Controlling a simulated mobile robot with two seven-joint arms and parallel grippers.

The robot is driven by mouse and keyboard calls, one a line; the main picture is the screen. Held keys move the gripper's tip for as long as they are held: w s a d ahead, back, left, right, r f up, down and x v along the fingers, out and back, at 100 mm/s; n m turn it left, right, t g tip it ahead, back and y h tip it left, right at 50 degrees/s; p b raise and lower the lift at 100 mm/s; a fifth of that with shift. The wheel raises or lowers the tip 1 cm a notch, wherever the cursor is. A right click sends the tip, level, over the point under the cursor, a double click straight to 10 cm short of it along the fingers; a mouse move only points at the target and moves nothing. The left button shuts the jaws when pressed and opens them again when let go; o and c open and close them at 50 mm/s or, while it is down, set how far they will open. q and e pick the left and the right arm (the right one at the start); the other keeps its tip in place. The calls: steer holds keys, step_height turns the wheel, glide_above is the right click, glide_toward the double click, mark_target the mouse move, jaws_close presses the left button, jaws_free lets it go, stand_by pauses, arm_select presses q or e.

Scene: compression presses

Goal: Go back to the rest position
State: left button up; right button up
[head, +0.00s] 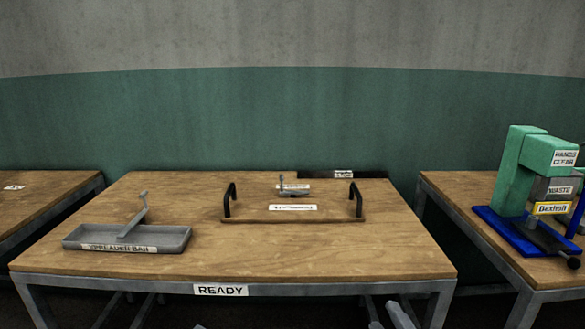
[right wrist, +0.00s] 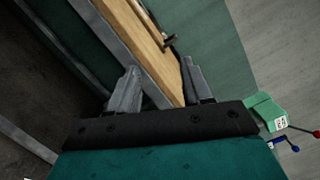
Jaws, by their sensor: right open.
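My right gripper (head: 388,314) shows at the bottom edge of the head view, in front of the table labelled READY (head: 330,258). In the right wrist view my right gripper (right wrist: 160,80) is open, with its two grey fingers apart and nothing between them. The table's wooden top (right wrist: 142,38) shows beyond the fingers. A small grey tip at the bottom edge of the head view looks like part of my left gripper (head: 199,326). Too little of it shows to tell its state.
A grey tray labelled SPREADER BAR (head: 75,241) holds a grey bar on the table's left. A wooden board with black handles (head: 240,213) carries a small grey part at the back. A green press (head: 512,165) stands on the right table. The table's front middle is clear.

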arm_select(q)
steer(key=s+f+n+g, duration=0.2)
steer(key=s+f+n, duration=0.2)
steer(key=s+n, duration=0.4)
steer(key=s+d+f+n+g+h, duration=0.1)
steer(key=s+f+n+g, duration=0.1)
steer(key=s+f+n, duration=0.3)
steer(key=shift+s+d+f+n+p, duration=0.3)
steer(key=shift+s+n, duration=1.9)
steer(key=shift+n, duration=1.9)
arm_select(e)
steer(key=s+f+n+g+h, duration=0.1)
steer(key=s+f+n+g, duration=0.6)
steer(key=s+f+n, duration=0.8)
steer(key=shift+s+d+f+n+g, duration=0.3)
steer(key=shift+s+n, duration=1.1)
steer(key=shift+n, duration=2.8)
steer(key=shift+a+f, duration=0.1)
